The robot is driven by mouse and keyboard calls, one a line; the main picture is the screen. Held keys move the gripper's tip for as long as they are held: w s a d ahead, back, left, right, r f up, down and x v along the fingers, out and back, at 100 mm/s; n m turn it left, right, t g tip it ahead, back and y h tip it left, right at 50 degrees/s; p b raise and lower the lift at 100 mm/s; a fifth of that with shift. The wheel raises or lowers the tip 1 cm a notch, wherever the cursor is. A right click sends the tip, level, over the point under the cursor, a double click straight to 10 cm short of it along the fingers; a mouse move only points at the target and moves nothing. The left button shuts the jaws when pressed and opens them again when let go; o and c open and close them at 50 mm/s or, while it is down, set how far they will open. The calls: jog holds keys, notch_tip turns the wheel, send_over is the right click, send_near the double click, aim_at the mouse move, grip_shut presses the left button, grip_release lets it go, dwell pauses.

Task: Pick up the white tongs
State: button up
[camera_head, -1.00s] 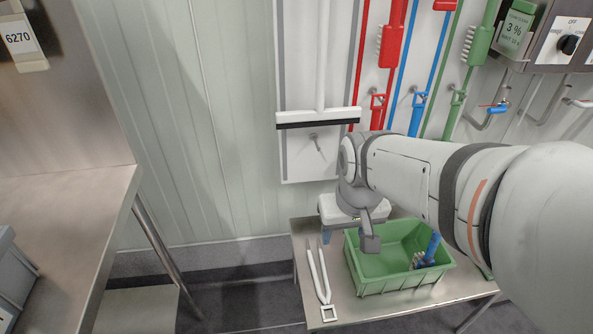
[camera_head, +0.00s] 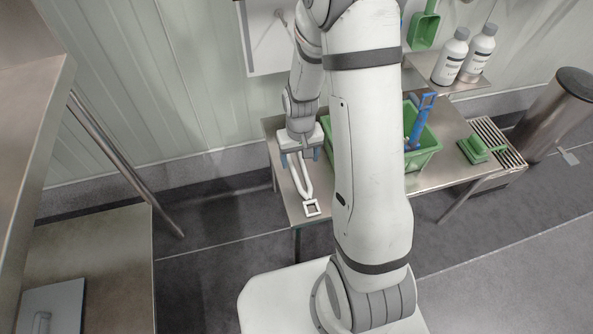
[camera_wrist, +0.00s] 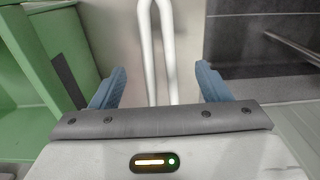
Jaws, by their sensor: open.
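The white tongs (camera_head: 307,191) lie on the left end of the steel table, with their square end toward the table's front edge. My gripper (camera_head: 300,158) is above the tongs and hides their far part in the head view. In the wrist view the two white arms of the tongs (camera_wrist: 158,45) run between the blue fingertips of my gripper (camera_wrist: 160,82). The fingers are spread wide, with gaps on both sides of the tongs. I cannot tell the exact height of the fingers above the tongs.
A green crate (camera_head: 428,153) stands right of the tongs, partly behind my arm; it also shows in the wrist view (camera_wrist: 60,40). A blue-handled brush (camera_head: 416,125) stands in it. A green brush (camera_head: 474,150) lies farther right. Another steel table (camera_head: 95,240) is at left.

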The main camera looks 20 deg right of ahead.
aim_at(300, 175)
jog(key=f+b, duration=0.1)
jog(key=f, duration=0.2)
jog(key=f+b, duration=0.1)
jog(key=f, duration=0.2)
jog(key=shift+w+d+f, duration=0.1)
jog(key=shift+w+f, duration=0.1)
jog(key=shift+r, duration=0.1)
jog(key=shift+c, duration=0.2)
jog(key=c, duration=1.1)
